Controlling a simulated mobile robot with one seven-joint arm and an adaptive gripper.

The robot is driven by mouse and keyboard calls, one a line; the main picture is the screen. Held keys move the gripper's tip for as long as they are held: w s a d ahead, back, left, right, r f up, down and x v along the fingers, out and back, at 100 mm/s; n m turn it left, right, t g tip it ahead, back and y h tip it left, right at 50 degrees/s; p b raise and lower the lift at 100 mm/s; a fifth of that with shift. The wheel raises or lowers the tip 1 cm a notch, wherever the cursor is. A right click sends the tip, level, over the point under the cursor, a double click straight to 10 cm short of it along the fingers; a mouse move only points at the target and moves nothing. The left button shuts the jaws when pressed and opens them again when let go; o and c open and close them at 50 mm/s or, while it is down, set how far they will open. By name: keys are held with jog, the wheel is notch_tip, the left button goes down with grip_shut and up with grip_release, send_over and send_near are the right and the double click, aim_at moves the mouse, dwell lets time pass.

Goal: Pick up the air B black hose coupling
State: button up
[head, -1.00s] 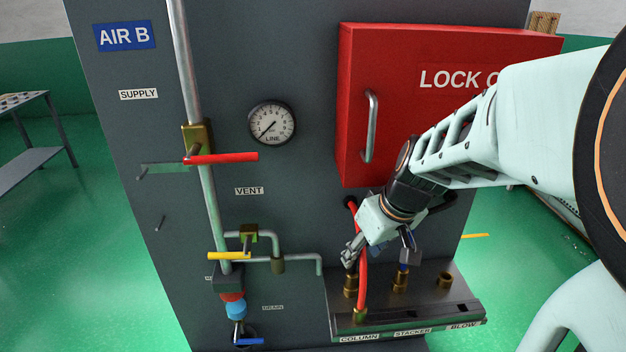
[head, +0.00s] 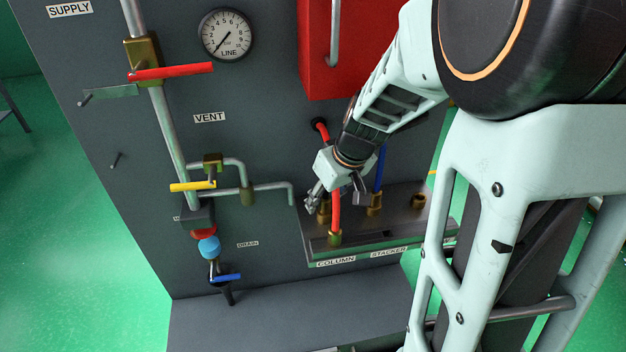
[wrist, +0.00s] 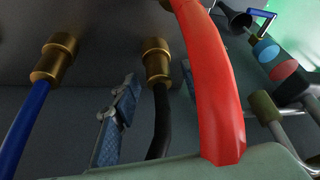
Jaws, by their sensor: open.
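The black hose coupling is a brass fitting (wrist: 157,62) with a black hose (wrist: 161,122) running from it in the wrist view. In the head view a brass fitting (head: 323,212) on the shelf stands by my gripper (head: 336,200), partly covered by a finger and the red hose. My gripper is open and empty. In the wrist view one grey finger (wrist: 118,122) is left of the black hose; the other is mostly hidden behind the red hose. I cannot tell whether either finger touches the coupling.
A red hose (head: 334,200) passes close in front of my gripper and crosses the wrist view (wrist: 212,80). A blue hose (head: 380,168) stands right of it. Yellow (head: 192,186) and red (head: 172,71) valve handles and pipes are on the panel at left.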

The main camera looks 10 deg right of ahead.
jog(key=shift+r, duration=0.1)
grip_shut()
jog(key=shift+r, duration=0.15)
